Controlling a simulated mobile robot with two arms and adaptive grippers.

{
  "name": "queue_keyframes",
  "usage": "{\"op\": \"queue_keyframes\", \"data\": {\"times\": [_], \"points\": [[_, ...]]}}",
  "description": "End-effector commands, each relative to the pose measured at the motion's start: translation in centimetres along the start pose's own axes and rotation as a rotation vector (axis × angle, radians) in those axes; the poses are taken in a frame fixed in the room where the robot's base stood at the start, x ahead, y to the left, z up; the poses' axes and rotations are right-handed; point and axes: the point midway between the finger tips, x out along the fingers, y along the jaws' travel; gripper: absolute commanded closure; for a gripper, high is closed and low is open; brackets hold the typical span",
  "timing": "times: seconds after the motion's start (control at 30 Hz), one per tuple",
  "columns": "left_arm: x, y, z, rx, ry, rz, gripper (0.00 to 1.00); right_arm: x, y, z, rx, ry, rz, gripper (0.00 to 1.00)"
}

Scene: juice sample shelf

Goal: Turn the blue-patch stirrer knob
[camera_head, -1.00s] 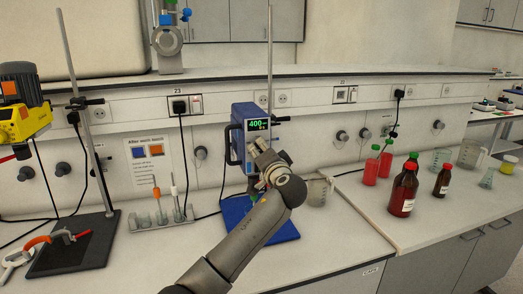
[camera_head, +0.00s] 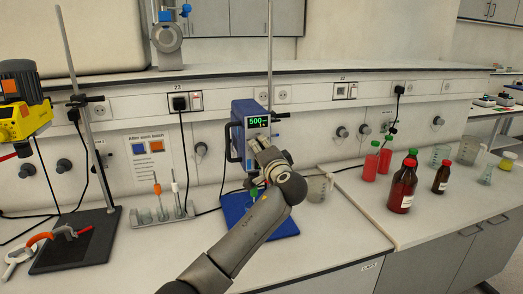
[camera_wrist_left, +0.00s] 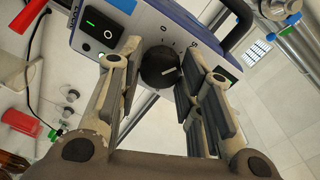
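The blue stirrer (camera_head: 238,132) hangs on a rod stand above a blue base plate (camera_head: 283,226). Its lit green display (camera_head: 257,122) reads 500. In the left wrist view its black knob (camera_wrist_left: 158,66) with a pale pointer line sits on the white front panel, beside a black power switch (camera_wrist_left: 103,33) with a green light. My left gripper (camera_wrist_left: 157,78) reaches the panel with one finger on each side of the knob, its pads seemingly touching the knob's sides. In the head view my left gripper (camera_head: 265,152) hides the knob. My right gripper is out of view.
A wall sheet (camera_head: 148,155) shows a blue and an orange patch. A small rack (camera_head: 160,217) holds tools left of my arm. Brown bottles (camera_head: 403,183) and red bottles stand at the right.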

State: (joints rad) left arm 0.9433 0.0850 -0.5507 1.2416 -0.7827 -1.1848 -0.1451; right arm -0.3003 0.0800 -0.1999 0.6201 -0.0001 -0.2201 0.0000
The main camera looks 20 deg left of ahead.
Motion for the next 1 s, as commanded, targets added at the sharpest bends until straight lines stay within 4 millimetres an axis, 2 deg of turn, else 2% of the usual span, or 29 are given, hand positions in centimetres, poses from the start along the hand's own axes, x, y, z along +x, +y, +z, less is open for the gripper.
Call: {"op": "queue_keyframes", "data": {"times": [0.03,0.13,0.43,0.57,0.77,1.0], "points": [[0.0,0.1,0.0,0.0,0.0,0.001,0.57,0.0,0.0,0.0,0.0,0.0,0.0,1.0],[0.0,0.1,0.0,0.0,0.0,0.001,0.46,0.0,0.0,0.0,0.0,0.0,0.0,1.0],[-0.1,0.0,0.0,-0.001,0.0,-0.001,0.46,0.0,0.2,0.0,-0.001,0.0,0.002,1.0],[-0.7,0.1,0.0,-0.001,0.001,0.0,0.46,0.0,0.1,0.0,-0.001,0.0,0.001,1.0],[-3.6,0.1,-0.1,-0.002,0.003,0.001,0.46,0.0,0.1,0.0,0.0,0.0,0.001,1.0],[-8.4,0.2,-0.1,-0.002,0.002,0.003,0.46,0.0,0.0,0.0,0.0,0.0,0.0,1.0]]}}
